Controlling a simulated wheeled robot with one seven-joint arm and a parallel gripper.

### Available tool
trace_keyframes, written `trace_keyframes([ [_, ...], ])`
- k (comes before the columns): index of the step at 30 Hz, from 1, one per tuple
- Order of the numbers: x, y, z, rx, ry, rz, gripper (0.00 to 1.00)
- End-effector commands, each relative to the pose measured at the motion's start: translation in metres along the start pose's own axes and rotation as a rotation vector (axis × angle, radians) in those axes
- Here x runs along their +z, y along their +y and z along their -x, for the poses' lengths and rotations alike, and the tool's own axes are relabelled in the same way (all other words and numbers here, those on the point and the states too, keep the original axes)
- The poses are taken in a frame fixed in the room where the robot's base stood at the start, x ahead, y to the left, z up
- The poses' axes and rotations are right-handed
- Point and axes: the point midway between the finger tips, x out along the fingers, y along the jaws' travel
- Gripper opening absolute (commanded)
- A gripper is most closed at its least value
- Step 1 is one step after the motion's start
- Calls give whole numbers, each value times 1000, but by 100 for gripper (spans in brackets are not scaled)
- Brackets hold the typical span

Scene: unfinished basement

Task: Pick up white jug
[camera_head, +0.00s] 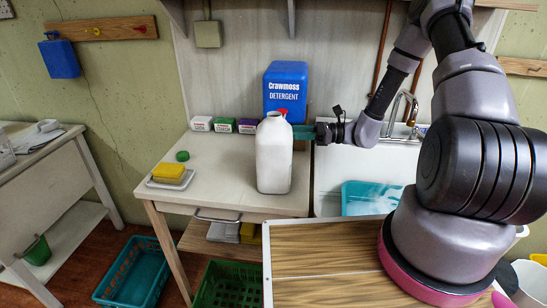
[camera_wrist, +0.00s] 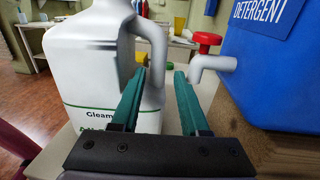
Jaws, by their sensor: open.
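The white jug (camera_head: 273,160) stands upright on the pale worktop, in front of a blue detergent container. In the wrist view the jug (camera_wrist: 85,75) fills the left side, with its looped handle (camera_wrist: 158,45) toward my fingers. My gripper (camera_head: 303,132) comes in from the right at the jug's upper right side, partly hidden behind it in the head view. In the wrist view my gripper (camera_wrist: 160,75) has its two teal fingers apart. The left fingertip is close to the handle's lower part; I cannot tell whether they touch. Nothing is held.
The blue detergent container (camera_head: 286,75) stands behind the jug; its white spout and red knob (camera_wrist: 208,42) are close to my right fingertip. Small boxes (camera_head: 223,125) and a yellow sponge (camera_head: 169,171) are left. The sink with a teal basin (camera_head: 366,193) is right.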

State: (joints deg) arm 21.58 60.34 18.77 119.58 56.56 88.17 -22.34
Motion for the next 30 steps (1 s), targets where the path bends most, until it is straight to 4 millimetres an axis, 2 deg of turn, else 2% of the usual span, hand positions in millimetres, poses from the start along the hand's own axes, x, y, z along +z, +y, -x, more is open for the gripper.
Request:
trace_keyframes([
  [12, 3, 4, -50, 3, 0, 0, 45],
  [20, 3, 3, -54, 0, 0, 0, 45],
  [21, 3, 3, -54, 1, 0, 0, 37],
  [24, 3, 3, -53, 1, 0, 0, 0],
  [30, 3, 3, -53, 1, 0, 0, 0],
])
